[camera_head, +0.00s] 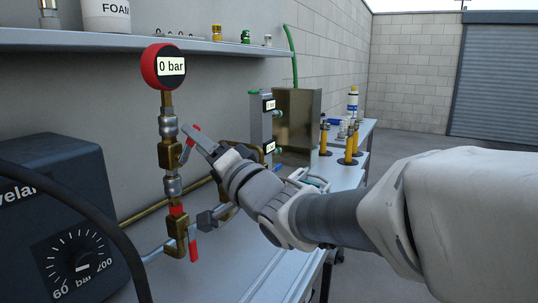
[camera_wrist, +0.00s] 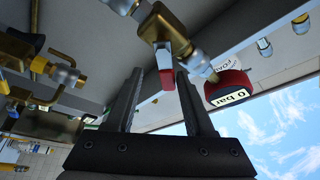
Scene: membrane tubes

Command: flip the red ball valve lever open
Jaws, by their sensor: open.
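A brass ball valve (camera_head: 171,152) sits in the upright pipe below the round red gauge. Its red-tipped lever (camera_head: 191,132) slants up and to the right from the valve body. My gripper (camera_head: 196,140) is at this lever, coming from the right. In the wrist view the red lever end (camera_wrist: 166,79) shows between the two dark fingertips, which are apart; whether either finger touches it I cannot tell. A second valve lower down has a red lever (camera_head: 193,250) hanging down, clear of my gripper.
The red gauge (camera_head: 163,67) reads 0 bar above the valve. A shelf (camera_head: 120,40) runs above. Yellow-and-black cylinders (camera_head: 349,145) stand on the bench behind my arm.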

